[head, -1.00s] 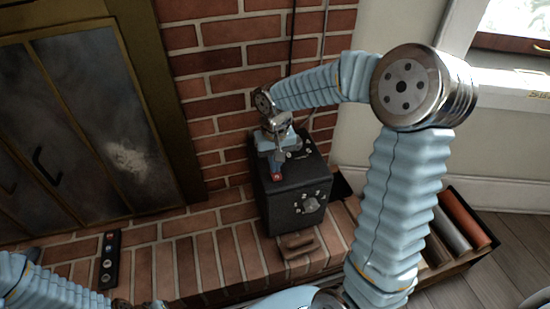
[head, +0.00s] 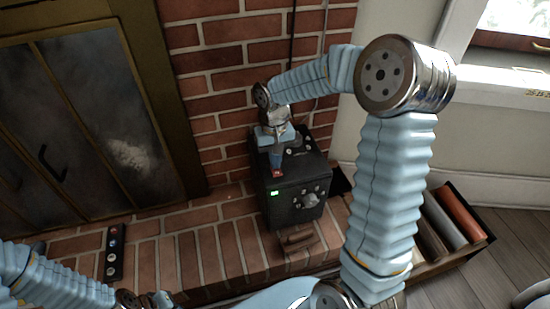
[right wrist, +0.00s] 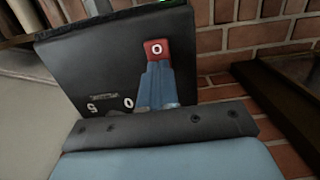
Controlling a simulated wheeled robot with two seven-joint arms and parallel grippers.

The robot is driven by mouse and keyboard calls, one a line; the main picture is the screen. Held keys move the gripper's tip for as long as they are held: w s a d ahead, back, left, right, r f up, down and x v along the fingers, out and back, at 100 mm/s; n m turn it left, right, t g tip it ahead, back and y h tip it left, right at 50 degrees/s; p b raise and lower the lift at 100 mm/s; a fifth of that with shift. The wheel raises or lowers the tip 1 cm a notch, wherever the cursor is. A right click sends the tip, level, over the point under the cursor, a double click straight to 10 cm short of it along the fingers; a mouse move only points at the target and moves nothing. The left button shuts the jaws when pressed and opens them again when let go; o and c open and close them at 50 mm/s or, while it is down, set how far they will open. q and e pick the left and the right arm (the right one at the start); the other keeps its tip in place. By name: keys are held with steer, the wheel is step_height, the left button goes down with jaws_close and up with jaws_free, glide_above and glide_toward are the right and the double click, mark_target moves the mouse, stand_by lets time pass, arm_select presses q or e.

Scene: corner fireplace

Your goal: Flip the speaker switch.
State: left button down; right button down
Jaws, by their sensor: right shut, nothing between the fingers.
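The black speaker (head: 292,208) stands upright on the brick hearth, against the brick wall. Its red switch (head: 278,173) is on the top near the front edge; the right wrist view shows the switch (right wrist: 156,47) with a white "O" on it. A small green light (head: 274,193) glows on the speaker's front, and its edge shows at the top of the right wrist view. My right gripper (head: 277,163) is shut and empty, with its fingertips at the red switch, touching or very close. My left gripper (head: 160,299) shows only partly at the bottom edge.
A dark remote-like strip with round buttons (head: 115,252) lies on the hearth at left. A brown object (head: 298,239) lies in front of the speaker. Fireplace doors (head: 90,130) fill the left.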

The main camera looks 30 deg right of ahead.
steer(key=shift+s+a+f+g, duration=0.15)
steer(key=shift+s+f+g, duration=0.2)
steer(key=shift+s, duration=0.5)
steer(key=shift+r+p, duration=0.3)
steer(key=shift+p, duration=0.1)
steer(key=r+p, duration=0.1)
steer(key=r, duration=0.1)
steer(key=w+r+p, duration=0.1)
steer(key=r+p, duration=0.1)
steer(key=r, duration=0.1)
steer(key=shift+r+p, duration=0.1)
steer(key=shift+p, duration=0.2)
step_height(320, 180, up, 9)
steer(key=w, duration=0.1)
steer(key=shift+d, duration=0.2)
